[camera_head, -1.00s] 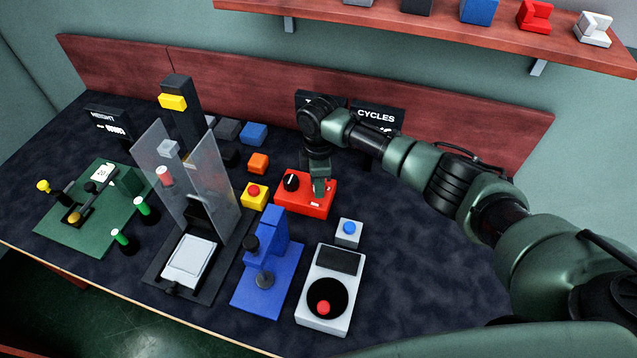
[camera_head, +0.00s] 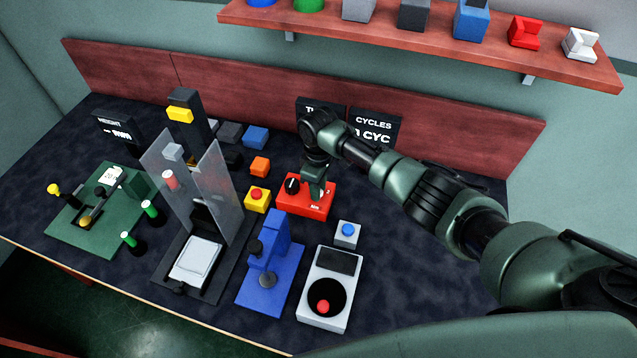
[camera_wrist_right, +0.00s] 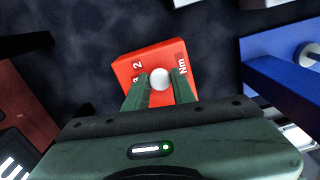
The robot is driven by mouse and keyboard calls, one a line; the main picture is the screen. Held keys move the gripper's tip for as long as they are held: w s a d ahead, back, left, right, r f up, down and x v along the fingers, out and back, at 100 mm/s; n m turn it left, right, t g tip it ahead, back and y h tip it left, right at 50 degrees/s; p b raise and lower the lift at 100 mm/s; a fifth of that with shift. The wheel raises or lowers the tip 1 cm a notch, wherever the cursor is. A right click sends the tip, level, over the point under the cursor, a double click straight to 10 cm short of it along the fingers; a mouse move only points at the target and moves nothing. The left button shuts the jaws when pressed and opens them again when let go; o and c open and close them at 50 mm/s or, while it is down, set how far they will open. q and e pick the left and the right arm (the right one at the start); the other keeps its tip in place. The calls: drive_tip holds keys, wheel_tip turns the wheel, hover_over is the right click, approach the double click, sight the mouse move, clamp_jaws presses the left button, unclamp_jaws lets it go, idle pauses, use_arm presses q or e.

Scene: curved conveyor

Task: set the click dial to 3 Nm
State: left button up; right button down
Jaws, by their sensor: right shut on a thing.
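A red box (camera_head: 318,209) stands mid-table in the head view. My right gripper (camera_head: 313,197) is over the box, right of that knob. In the right wrist view, the gripper's two green fingers (camera_wrist_right: 160,85) are shut on a pale round knob (camera_wrist_right: 160,78) on the red box (camera_wrist_right: 155,57). The markings "3", "2" and "Nm" show around it. I cannot read which value is set. The black knob is not visible in the wrist view. My left gripper is not in view.
A yellow box with a red button (camera_head: 257,198) is left of the red box. A blue press (camera_head: 268,275) and a grey box with a blue button (camera_head: 347,233) stand in front. Black signs (camera_head: 374,127) stand behind. The table at the right is clear beneath my arm.

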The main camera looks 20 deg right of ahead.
drive_tip(key=shift+w+r+m+p, duration=0.15)
drive_tip(key=shift+m+p, duration=0.5)
drive_tip(key=shift+m, duration=0.65)
drive_tip(key=c, duration=1.2)
unclamp_jaws()
drive_tip(key=shift+o, duration=0.2)
wheel_tip(320, 180, up, 8)
drive_tip(key=shift+f, duration=0.15)
